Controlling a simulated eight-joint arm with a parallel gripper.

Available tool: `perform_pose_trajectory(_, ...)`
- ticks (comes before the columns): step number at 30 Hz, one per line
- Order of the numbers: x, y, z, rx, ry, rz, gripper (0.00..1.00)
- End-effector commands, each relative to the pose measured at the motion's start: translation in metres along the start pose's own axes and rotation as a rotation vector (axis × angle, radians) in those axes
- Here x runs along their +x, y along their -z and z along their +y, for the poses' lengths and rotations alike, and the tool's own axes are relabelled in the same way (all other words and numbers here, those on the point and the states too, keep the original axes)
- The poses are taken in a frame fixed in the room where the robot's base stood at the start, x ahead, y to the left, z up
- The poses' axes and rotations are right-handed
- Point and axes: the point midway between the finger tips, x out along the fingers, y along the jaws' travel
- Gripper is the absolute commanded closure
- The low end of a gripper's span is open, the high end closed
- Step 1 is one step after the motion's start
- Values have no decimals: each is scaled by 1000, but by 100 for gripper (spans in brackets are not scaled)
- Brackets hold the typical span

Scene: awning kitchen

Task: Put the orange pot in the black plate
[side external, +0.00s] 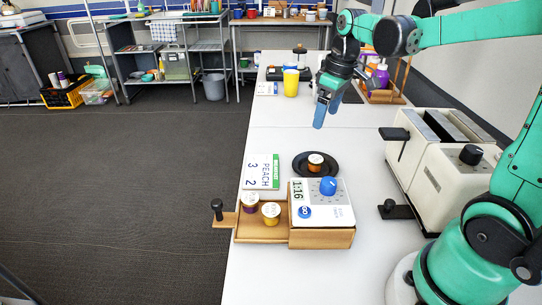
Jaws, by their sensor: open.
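A black plate (300,172) lies on the white counter behind the white box with the blue knob. A small pot (315,163) with an orange-brown side and a pale lid sits upright in the plate. My gripper (325,114) hangs above the counter, beyond the plate and higher than it, with its blue fingers pointing down. It is open and empty, apart from the pot and the plate.
A wooden drawer (262,234) in front holds a purple pot (250,202) and a yellow pot (270,212). A white box with a blue knob (328,186) stands beside it. A PEACH card (262,172) lies left of the plate. A cream toaster (440,150) stands right.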

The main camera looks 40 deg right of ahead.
Motion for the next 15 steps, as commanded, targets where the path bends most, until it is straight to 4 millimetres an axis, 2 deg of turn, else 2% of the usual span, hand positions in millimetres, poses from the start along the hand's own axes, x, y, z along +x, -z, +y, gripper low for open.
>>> perform_pose_trajectory(5, -10, -7, -52, 50, -62, 141, 23)
perform_pose_trajectory(9, -10, -18, -89, 105, -79, 284, 23)
perform_pose_trajectory(15, -3, -30, -119, 163, -57, 428, 23)
